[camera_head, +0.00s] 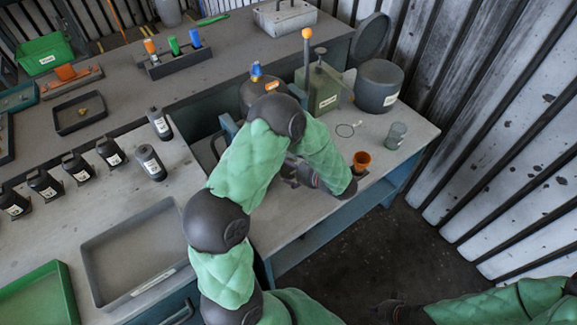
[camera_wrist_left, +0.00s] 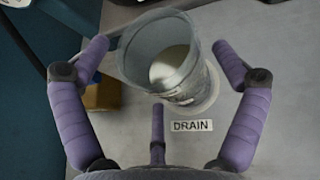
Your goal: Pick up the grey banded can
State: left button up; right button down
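A grey, partly see-through can (camera_wrist_left: 192,88) with an open top and faint markings on its side stands tilted in the left wrist view, beside a DRAIN label. My left gripper (camera_wrist_left: 158,50) is open, with its purple fingers spread on both sides of the can and a third finger below; no grip shows. In the head view my left gripper (camera_head: 291,172) is partly hidden by my arm. A grey-green can (camera_head: 396,135) stands to its right there; I cannot tell if it is the same one. My right gripper (camera_head: 388,311) is dark and low, its fingers unclear.
An orange cup (camera_head: 361,161) stands near the table's front edge. A large dark grey pot (camera_head: 379,86) and a green canister (camera_head: 325,90) stand behind. Several dark labelled bottles and an empty grey tray (camera_head: 135,250) are on the left bench.

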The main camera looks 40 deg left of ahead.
pick_arm(q)
jog(key=c, duration=0.9)
jog(key=shift+o, duration=0.2)
